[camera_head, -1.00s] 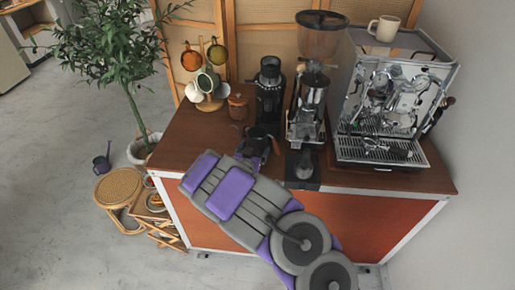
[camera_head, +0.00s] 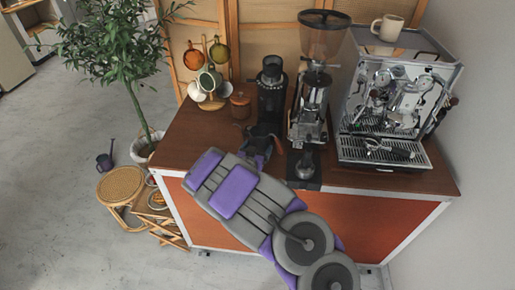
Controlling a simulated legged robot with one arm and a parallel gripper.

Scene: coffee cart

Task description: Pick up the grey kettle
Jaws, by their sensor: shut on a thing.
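My gripper (camera_head: 261,142) is over the wooden counter top, in front of the black grinder. It is shut on a dark grey thing, which I take to be the grey kettle (camera_head: 268,130). My own wrist and the grinder's dark base make its outline hard to tell. A thin brown part shows just right of the jaws. Whether the kettle is clear of the counter I cannot tell.
A black grinder (camera_head: 271,90) stands just behind my gripper. A taller grinder (camera_head: 312,105) and an espresso machine (camera_head: 390,105) stand to the right. A cup rack (camera_head: 210,103) and brown jar (camera_head: 240,106) are at the left. The front left counter is clear.

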